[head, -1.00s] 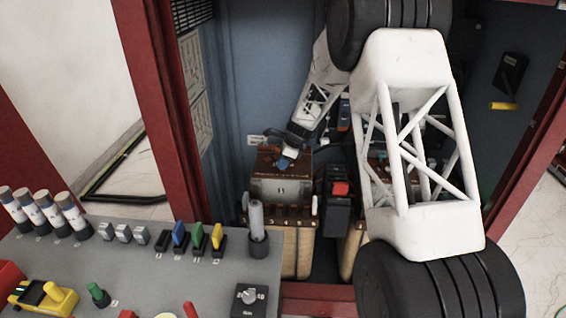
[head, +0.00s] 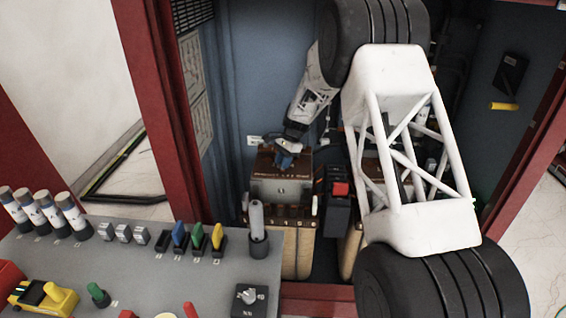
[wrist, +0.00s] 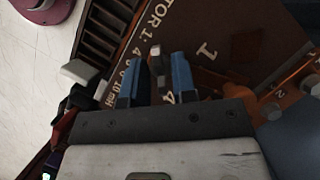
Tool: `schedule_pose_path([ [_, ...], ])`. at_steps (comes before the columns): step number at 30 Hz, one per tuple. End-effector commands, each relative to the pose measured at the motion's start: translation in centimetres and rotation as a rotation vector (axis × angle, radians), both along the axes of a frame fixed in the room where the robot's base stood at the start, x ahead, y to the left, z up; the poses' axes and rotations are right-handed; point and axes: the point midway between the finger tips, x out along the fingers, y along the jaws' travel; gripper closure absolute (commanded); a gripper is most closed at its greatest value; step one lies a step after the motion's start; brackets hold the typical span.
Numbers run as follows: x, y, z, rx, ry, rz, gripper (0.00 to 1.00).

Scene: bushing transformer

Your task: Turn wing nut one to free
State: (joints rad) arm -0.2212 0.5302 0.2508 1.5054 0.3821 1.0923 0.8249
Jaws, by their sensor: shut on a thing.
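My gripper (head: 284,160) is at the top of the left brown transformer box (head: 282,188) inside the cabinet. In the wrist view its two blue fingers (wrist: 157,80) stand on either side of a small grey-and-dark piece, which looks like a wing nut (wrist: 156,60), and are shut on it. The brown label plate (wrist: 215,35) below is printed with white text, partly "TOR 1" and "mH", and numbers. The fingers cover part of the numbers. In the head view the wing nut is too small to make out.
A grey control panel (head: 150,270) with switches lies in front. Red cabinet posts (head: 160,100) frame the opening. In the wrist view, orange parts (wrist: 285,95) lie at the right.

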Motion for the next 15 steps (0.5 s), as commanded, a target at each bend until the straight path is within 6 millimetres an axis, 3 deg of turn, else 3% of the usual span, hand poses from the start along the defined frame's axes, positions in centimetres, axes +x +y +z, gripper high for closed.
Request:
schedule_pose_path([
  [15, 0.08, 0.20, 0.02, 0.000, 0.000, 0.435, 0.98],
])
